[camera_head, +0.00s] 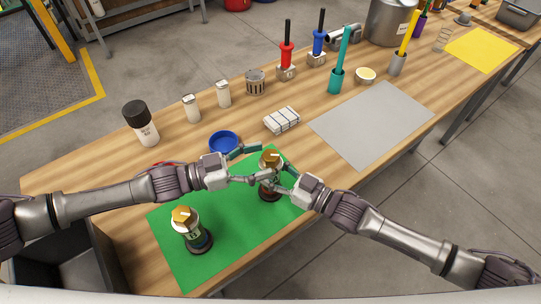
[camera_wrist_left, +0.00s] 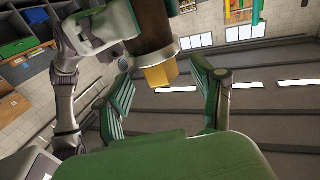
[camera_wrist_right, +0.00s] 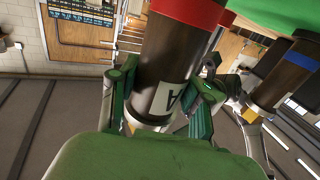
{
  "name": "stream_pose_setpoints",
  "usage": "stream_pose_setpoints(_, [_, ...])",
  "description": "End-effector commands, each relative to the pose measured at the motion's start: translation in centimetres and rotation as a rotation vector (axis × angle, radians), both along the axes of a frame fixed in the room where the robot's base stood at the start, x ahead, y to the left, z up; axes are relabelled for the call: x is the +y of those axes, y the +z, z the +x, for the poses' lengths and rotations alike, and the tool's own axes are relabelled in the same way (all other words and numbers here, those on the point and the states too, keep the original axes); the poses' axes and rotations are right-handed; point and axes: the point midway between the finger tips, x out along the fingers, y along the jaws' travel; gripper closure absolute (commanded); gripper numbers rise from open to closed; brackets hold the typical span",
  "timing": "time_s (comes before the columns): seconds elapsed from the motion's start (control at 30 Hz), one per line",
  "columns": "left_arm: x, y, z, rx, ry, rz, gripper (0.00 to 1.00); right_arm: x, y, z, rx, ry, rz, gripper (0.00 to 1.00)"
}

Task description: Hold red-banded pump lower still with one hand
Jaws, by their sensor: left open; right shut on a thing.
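The red-banded pump (camera_head: 270,193) stands upright on the green mat (camera_head: 232,238). It is a dark cylinder with a gold cap, partly hidden by my grippers in the head view. The right wrist view shows its red band and label A on the red-banded pump (camera_wrist_right: 168,70). My right gripper (camera_head: 277,181) is shut on the pump's body. My left gripper (camera_head: 246,166) is open beside the pump's top. In the left wrist view the gold cap (camera_wrist_left: 160,77) shows between the left gripper's spread fingers, with no clear contact.
A second pump, blue-banded and labelled B (camera_head: 190,232), stands at the mat's front left. A blue dish (camera_head: 224,143) is behind my left gripper. A white block pack (camera_head: 282,120) and a grey sheet (camera_head: 372,125) lie farther back. The mat between the pumps is clear.

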Motion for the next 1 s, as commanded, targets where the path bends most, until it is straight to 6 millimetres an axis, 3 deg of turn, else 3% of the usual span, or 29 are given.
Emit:
stream_pose_setpoints(0.2, [-2.5,0.0,0.7,0.0,-0.001,-0.001,0.32,0.0,0.0,0.0,0.0,0.0,0.0,1.0])
stream_pose_setpoints(0.57, [-2.9,0.0,0.9,-0.001,0.0,0.0,0.32,0.0,0.0,0.0,0.0,0.0,0.0,1.0])
stream_pose_setpoints(0.93, [-2.9,0.0,0.9,-0.001,0.0,0.0,0.92,0.0,0.0,0.0,0.0,0.0,0.0,1.0])
stream_pose_setpoints(1.0, [-2.9,0.0,0.9,-0.001,0.0,0.0,0.93,0.0,0.0,0.0,0.0,0.0,0.0,1.0])
